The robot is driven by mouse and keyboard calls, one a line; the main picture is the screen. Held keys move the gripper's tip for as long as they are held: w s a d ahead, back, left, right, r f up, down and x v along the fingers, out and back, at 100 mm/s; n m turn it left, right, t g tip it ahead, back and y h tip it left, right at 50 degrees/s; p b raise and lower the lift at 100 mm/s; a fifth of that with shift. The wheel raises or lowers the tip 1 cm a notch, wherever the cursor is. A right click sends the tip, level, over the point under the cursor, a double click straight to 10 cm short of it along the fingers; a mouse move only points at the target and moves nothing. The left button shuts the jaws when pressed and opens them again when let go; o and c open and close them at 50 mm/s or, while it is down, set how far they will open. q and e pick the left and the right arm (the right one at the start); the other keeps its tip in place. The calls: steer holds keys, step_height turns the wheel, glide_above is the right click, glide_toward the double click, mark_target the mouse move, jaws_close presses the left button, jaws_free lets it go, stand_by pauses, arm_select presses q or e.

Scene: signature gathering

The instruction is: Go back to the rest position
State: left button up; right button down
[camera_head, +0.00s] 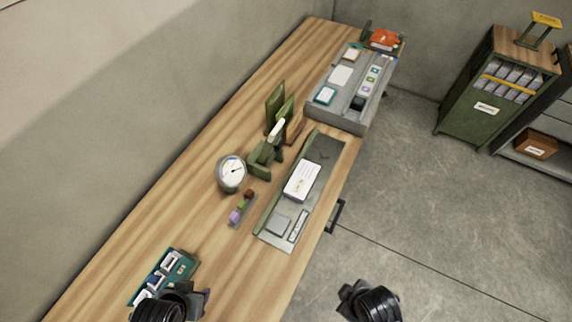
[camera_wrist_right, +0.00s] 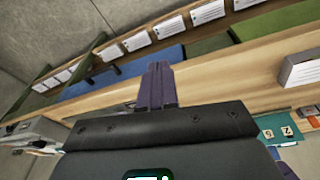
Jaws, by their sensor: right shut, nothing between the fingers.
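In the head view my left gripper (camera_head: 190,292) is at the bottom left, over the near end of the wooden table, by a teal tray of cards. Its fingers are seen from above and their gap is unclear. My right gripper (camera_head: 350,292) is at the bottom centre, right of the table and above the bare floor. In the right wrist view its dark purple fingers (camera_wrist_right: 157,86) are together with nothing between them.
The table (camera_head: 185,215) holds the teal tray (camera_head: 176,268), a round clock (camera_head: 231,173), a grey-green tray with a white card (camera_head: 302,181) and a grey organiser (camera_head: 337,113). A green cabinet (camera_head: 481,116) stands at the back right. The floor (camera_head: 430,220) between is clear.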

steer(key=w+d+r+m+t, duration=0.2)
steer(key=w+d+r+m, duration=0.1)
steer(key=d+r+m, duration=0.25)
step_height(320, 180, up, 18)
steer(key=m+p, duration=0.1)
steer(key=p, duration=1.6)
steer(key=shift+s+a+h, duration=0.15)
steer(key=shift+a+h, duration=0.1)
steer(key=shift+h, duration=0.05)
